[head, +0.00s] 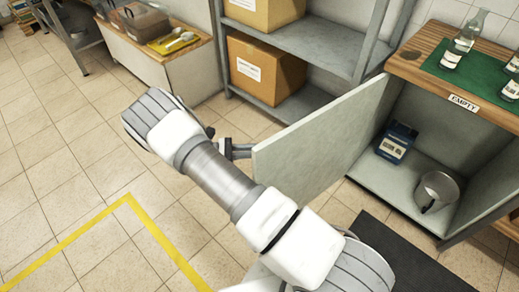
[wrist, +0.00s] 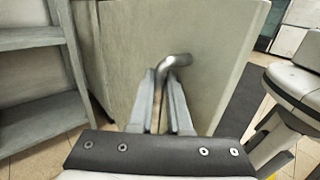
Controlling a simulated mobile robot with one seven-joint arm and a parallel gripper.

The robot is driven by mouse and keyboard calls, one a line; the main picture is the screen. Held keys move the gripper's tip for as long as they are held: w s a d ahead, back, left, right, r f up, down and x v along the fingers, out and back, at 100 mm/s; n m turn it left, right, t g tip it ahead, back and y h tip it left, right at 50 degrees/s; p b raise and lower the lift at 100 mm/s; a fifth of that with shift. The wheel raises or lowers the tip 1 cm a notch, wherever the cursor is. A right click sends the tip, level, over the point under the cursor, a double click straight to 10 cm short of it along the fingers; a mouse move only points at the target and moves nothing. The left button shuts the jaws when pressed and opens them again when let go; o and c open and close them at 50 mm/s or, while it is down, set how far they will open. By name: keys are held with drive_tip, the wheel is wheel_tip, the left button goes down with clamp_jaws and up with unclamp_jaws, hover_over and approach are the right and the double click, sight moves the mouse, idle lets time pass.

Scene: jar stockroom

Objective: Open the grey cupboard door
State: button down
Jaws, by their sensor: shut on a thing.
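The grey cupboard door (head: 322,143) stands swung wide out from the cupboard (head: 415,187), so the inside shows. In the wrist view the door's flat face (wrist: 205,35) fills the middle. Its bent metal handle (wrist: 176,61) rises between the fingertips of my gripper (wrist: 168,85), which is shut on it. In the head view my gripper (head: 236,150) is at the door's free edge, partly hidden behind my arm; the handle cannot be made out there.
Inside the cupboard are a blue device (head: 396,142) and a metal pot (head: 438,190). Glass bottles stand on a green mat (head: 480,72) on the wooden top. A grey shelf (head: 315,45) with cardboard boxes (head: 265,68) stands behind the door. Tiled floor at left is clear.

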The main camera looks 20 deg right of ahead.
drive_tip(key=c, duration=1.2)
unclamp_jaws()
drive_tip(key=shift+o, duration=0.2)
drive_tip(key=shift+a, duration=0.1)
drive_tip(key=v, duration=1.7)
drive_tip(key=shift+a, duration=0.15)
